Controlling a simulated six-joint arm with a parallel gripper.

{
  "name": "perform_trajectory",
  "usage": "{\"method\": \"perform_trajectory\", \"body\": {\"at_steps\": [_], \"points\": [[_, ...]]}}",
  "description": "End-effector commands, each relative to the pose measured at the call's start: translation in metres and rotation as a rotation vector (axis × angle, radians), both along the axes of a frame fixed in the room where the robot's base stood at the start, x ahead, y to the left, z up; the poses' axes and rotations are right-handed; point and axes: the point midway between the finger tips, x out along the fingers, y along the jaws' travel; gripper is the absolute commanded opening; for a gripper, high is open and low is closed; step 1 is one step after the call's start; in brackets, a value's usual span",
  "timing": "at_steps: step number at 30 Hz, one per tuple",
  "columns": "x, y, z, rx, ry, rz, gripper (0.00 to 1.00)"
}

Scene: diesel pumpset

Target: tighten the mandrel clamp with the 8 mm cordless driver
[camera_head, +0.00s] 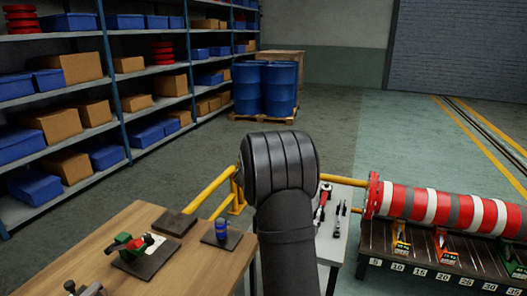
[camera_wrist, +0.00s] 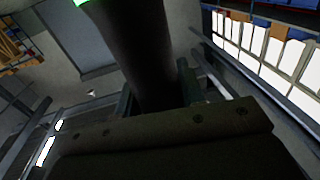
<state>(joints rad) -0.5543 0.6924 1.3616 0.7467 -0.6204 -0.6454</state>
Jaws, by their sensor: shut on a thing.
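My gripper (camera_wrist: 156,96) shows in the wrist view, shut on a dark, thick cylindrical tool (camera_wrist: 140,40) with a bright green end at the top edge. The tool looks like the driver, but its size mark is not visible. In the head view my black arm stands in the middle and hides the gripper and the held tool. No mandrel clamp can be made out for certain. A grey metal device (camera_head: 82,289) sits at the wooden table's front left, partly cut off by the frame.
The wooden table (camera_head: 75,262) holds a green-and-red tool (camera_head: 130,244), a blue cylinder (camera_head: 221,229) and an empty dark pad (camera_head: 175,223). Hand tools (camera_head: 322,205) lie on a white table behind my arm.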

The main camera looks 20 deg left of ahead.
Motion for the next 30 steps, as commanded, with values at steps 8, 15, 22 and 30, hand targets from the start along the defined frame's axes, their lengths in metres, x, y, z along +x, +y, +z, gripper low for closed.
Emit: {"method": "perform_trajectory", "body": {"at_steps": [8,15,22,30], "points": [[-0.001,-0.002,-0.002,0.009,0.002,-0.002,0.00],[-0.012,-0.028,-0.046,0.156,0.088,-0.036,0.00],[-0.035,-0.064,-0.103,0.459,0.232,-0.112,0.00],[-0.060,-0.096,-0.149,0.806,0.356,-0.202,0.00]]}}
